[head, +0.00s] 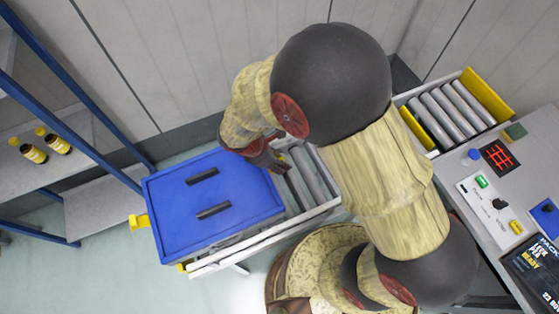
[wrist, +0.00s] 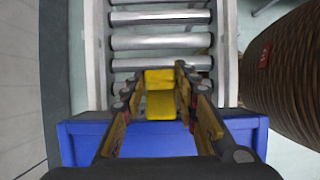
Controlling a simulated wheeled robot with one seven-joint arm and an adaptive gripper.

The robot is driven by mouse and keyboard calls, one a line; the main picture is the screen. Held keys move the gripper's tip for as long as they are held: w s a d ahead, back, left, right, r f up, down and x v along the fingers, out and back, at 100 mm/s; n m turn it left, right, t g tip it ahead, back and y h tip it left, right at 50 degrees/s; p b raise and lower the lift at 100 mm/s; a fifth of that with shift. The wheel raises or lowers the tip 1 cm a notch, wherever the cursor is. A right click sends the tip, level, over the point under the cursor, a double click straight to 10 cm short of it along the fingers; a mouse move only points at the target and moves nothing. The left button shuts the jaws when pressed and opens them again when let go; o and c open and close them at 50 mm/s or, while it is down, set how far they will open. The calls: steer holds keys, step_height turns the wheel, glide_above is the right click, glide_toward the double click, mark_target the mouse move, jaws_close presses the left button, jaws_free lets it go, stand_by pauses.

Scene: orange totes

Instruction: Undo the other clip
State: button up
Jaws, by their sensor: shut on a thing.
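A tote with a blue lid (head: 215,235) sits on the roller conveyor; two dark bars (head: 213,210) lie on the lid. One yellow clip (head: 138,221) sticks out from the tote's left end. Another yellow clip (wrist: 160,100) is at the tote's blue edge (wrist: 85,140) in the wrist view, between my fingers. My gripper (wrist: 160,92) is shut on this clip, with fingers on both sides of it. I cannot tell whether the clip is fastened or loose.
Bare conveyor rollers (wrist: 160,42) lie beyond the clip. A second roller section with yellow ends (head: 487,94) is at the upper right. A control panel (head: 495,205) with buttons and a screen stands at right. A blue-framed shelf (head: 95,205) with small bottles is at left.

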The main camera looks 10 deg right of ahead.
steer(key=h, duration=0.1)
steer(key=a+r+t+h, duration=0.1)
steer(key=h, duration=0.1)
steer(key=h+b, duration=0.1)
steer(key=h, duration=0.1)
steer(key=shift+s+a+r+t, duration=0.2)
steer(key=shift+a+t, duration=0.1)
steer(key=shift+t, duration=0.1)
steer(key=shift+s+a+r+t+h, duration=0.15)
steer(key=shift+a+t+h, duration=0.15)
steer(key=shift+h, duration=0.65)
steer(key=shift+a+r+t+h, duration=0.1)
steer(key=shift+a+t+h, duration=0.15)
steer(key=shift+h, duration=0.65)
steer(key=shift+s+a+r+t+h, duration=0.15)
steer(key=shift+a+t+h, duration=0.15)
steer(key=shift+h, duration=0.65)
steer(key=shift+o, duration=0.2)
steer(key=o, duration=1)
steer(key=shift+o, duration=0.6)
steer(key=v, duration=1.2)
steer(key=shift+w+a+f, duration=0.1)
